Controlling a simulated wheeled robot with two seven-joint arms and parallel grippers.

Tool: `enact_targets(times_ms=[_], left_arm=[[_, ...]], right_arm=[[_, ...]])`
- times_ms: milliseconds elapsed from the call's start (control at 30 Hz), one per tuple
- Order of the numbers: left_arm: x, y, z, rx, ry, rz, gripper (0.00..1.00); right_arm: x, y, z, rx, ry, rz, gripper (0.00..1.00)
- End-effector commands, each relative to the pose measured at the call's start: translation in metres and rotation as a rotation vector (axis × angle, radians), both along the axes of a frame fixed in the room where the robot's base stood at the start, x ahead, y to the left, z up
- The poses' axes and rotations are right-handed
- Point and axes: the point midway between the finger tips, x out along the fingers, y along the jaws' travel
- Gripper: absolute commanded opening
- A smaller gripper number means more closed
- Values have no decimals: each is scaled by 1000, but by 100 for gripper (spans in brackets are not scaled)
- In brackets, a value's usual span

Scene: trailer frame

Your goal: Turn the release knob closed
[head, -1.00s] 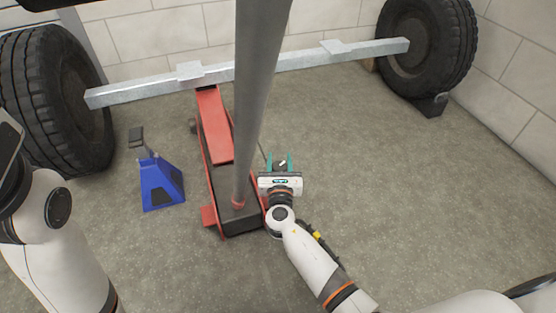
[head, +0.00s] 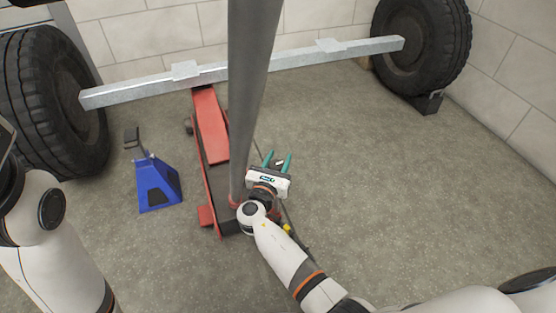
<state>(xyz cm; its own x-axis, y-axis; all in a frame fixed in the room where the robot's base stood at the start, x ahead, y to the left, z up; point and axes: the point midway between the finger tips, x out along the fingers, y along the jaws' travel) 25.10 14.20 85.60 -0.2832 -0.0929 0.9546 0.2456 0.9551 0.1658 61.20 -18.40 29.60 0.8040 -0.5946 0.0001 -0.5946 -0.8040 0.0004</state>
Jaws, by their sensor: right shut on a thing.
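My right gripper (head: 277,160) is just right of the red floor jack's (head: 212,132) grey handle pole (head: 250,95). Its two teal fingers are shut on a small dark piece with a pale mark, most likely the release knob (head: 280,163). The fingers and gripper body hide most of it, and I cannot tell how it joins the jack. The jack lies on the floor under the axle beam, and the handle stands up steeply from its near end. My left arm shows at the left edge, but its gripper is out of clear view.
A blue jack stand (head: 157,184) stands left of the jack. A grey axle beam (head: 250,68) spans between the left tire (head: 55,100) and right tire (head: 425,45), with a dark chock (head: 428,103) at the right tire. The floor to the right (head: 400,190) is clear.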

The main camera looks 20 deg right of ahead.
Motion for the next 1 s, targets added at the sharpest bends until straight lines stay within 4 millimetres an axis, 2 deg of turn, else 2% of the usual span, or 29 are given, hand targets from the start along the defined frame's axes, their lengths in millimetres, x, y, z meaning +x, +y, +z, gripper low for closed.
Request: enact_targets(times_ms=[133, 167, 267, 667, 1000], left_arm=[[0, 0, 0, 0, -1, 0, 36], [0, 0, 0, 0, -1, 0, 36], [0, 0, 0, -1, -1, 1, 36], [-1, 1, 1, 0, -5, 2, 36], [-1, 0, 2, 0, -2, 1, 36]], right_arm=[[1, -1, 1, 0, -1, 0, 17], [1, -1, 1, 0, -1, 0, 45], [1, -1, 1, 0, -1, 1, 61], [0, -1, 0, -1, -1, 27, 61], [2, 3, 0, -4, -1, 304, 61]])
